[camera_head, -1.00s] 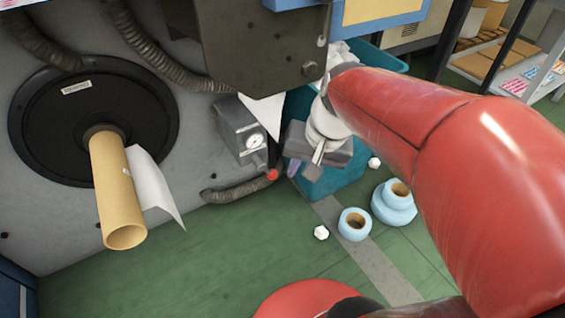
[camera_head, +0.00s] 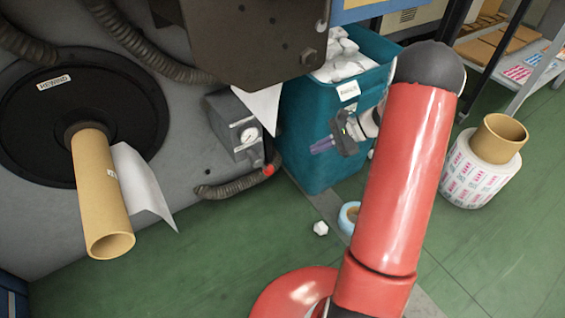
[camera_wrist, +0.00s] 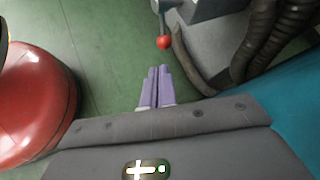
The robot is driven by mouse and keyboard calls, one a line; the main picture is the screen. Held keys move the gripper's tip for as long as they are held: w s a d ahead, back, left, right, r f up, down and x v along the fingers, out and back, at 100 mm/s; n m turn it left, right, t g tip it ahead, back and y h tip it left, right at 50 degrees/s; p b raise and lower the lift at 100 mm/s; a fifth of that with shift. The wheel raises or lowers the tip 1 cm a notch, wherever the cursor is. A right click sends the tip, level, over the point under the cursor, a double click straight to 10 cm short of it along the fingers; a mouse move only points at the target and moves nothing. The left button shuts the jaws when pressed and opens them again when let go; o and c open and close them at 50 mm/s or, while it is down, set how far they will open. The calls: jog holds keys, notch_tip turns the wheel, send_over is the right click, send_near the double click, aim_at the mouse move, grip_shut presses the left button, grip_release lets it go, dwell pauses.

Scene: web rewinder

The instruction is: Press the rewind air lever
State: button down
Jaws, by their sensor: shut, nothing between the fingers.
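The rewind air lever shows as a red ball (camera_head: 268,170) at the lower edge of the grey valve box (camera_head: 232,125) with a round gauge. In the wrist view the red knob (camera_wrist: 164,42) hangs on a short stem, just beyond the fingertips. My gripper (camera_head: 318,147) is in front of the teal bin, to the right of the red ball and apart from it. In the wrist view my gripper (camera_wrist: 158,70) has its two purple fingers together with nothing between them, pointing toward the knob with a gap.
The teal bin (camera_head: 311,160) full of white scraps stands right beside the valve box. A corrugated hose (camera_head: 228,188) runs below the box. A brown core (camera_head: 100,195) with loose paper juts out at left. A label roll (camera_head: 480,178) stands at right. Green floor is open in front.

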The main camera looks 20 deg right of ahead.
aim_at(273, 168)
jog(key=shift+w+d+f+m+t, duration=0.3)
jog(key=shift+d+f+m, duration=0.15)
jog(key=shift+f, duration=0.25)
jog(key=shift+a, duration=0.1)
jog(key=b+x, duration=0.1)
jog(key=x, duration=1.3)
jog(key=shift+r, duration=0.15)
jog(key=shift+s, duration=0.1)
jog(key=s+a+f+m+t+y+b, duration=0.1)
jog(key=a+f+m+y+b, duration=0.3)
jog(key=y, duration=0.7)
jog(key=shift+s+a+f+m+b, duration=0.15)
jog(key=shift+s+a+m+b, duration=0.75)
jog(key=shift+a, duration=0.75)
jog(key=shift+w+a, duration=0.1)
jog(key=shift+w, duration=0.15)
